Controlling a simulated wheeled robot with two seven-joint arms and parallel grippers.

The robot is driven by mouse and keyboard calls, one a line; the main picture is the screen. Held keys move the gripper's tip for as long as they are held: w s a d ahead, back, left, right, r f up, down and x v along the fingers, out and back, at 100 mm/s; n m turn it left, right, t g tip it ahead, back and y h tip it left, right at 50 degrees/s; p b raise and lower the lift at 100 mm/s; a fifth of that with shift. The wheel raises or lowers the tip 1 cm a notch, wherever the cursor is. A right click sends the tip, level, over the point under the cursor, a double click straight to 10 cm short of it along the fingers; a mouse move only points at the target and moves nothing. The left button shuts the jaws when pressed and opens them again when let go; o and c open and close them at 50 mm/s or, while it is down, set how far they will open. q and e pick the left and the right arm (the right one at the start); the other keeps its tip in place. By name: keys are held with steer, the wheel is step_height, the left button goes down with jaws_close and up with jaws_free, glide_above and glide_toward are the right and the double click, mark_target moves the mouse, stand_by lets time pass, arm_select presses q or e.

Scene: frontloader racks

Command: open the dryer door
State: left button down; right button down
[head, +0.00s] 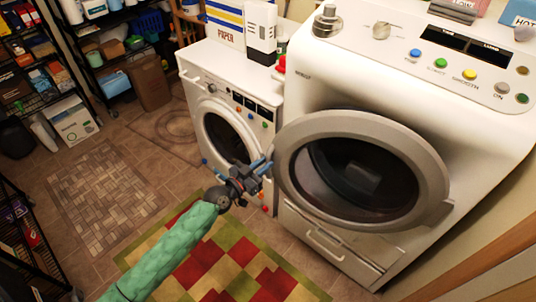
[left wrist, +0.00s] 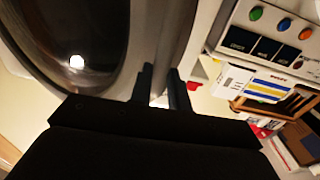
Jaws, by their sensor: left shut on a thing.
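The large white machine (head: 310,95) at the right has a round door with a grey rim (head: 290,150) and dark glass (head: 365,178). The door's left edge reaches past the machine's front corner; I cannot tell how far ajar it stands. My left gripper (head: 262,166) is at that left edge, shut on it. In the left wrist view the grey door rim (left wrist: 165,50) runs between the two dark fingers (left wrist: 164,85), with the dark glass (left wrist: 85,30) to the left. My right gripper is not in view.
A smaller white front loader (head: 225,90) stands left of the large one, behind my gripper. Boxes (head: 262,30) stand on it. A checkered rug (head: 215,255) lies below the machines. The floor at left is mostly clear, with shelving racks (head: 30,225) along the edge.

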arm_select(q)
steer(key=s, duration=0.4)
steer(key=shift+s+a, duration=0.15)
steer(key=shift+s, duration=0.25)
steer(key=c, duration=1.3)
jaws_free()
steer(key=shift+b+v, duration=1.45)
steer(key=shift+v, duration=2.3)
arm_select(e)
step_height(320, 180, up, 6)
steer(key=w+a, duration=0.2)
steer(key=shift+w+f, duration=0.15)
